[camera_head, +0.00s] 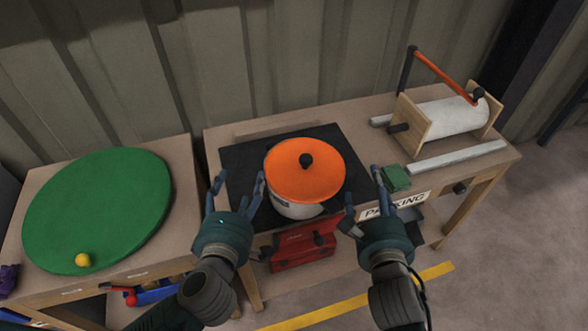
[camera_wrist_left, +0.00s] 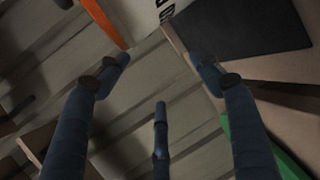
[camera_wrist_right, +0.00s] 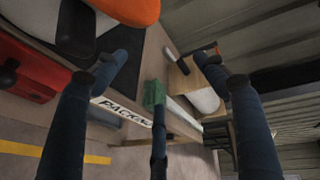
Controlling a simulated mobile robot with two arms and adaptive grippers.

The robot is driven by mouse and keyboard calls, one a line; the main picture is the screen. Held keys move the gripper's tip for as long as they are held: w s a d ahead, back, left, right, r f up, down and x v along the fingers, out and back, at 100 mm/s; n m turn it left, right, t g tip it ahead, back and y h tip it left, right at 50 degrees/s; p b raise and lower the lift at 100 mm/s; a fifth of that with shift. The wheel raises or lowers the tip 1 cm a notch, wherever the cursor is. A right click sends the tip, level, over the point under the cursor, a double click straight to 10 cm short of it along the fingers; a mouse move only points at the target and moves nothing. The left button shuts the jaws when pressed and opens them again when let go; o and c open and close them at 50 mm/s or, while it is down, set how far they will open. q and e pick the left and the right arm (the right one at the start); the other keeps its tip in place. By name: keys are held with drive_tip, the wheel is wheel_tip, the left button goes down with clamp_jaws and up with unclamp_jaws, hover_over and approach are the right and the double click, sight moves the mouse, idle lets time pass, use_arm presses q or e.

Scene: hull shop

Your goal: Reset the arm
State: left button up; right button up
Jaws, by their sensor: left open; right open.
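My left gripper (camera_head: 236,190) is open and empty, in front of the left side of a white pot (camera_head: 296,210) with an orange lid (camera_head: 290,172). My right gripper (camera_head: 362,196) is open and empty, to the right of the pot. The pot stands on a black mat (camera_head: 240,160) on the right table. In the left wrist view the spread fingers of my left gripper (camera_wrist_left: 165,85) have nothing between them. In the right wrist view the fingers of my right gripper (camera_wrist_right: 165,80) are also spread, with a green block (camera_wrist_right: 154,94) behind them.
A green round board (camera_head: 100,205) with a yellow ball (camera_head: 82,260) lies on the left table. A red box (camera_head: 300,252) sits below the table's front edge. A wooden roller stand (camera_head: 440,120), a pale bar (camera_head: 455,157) and the green block (camera_head: 396,178) are at the right.

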drive_tip(key=shift+s+d+r, duration=0.1)
drive_tip(key=shift+s, duration=0.15)
idle(0.3)
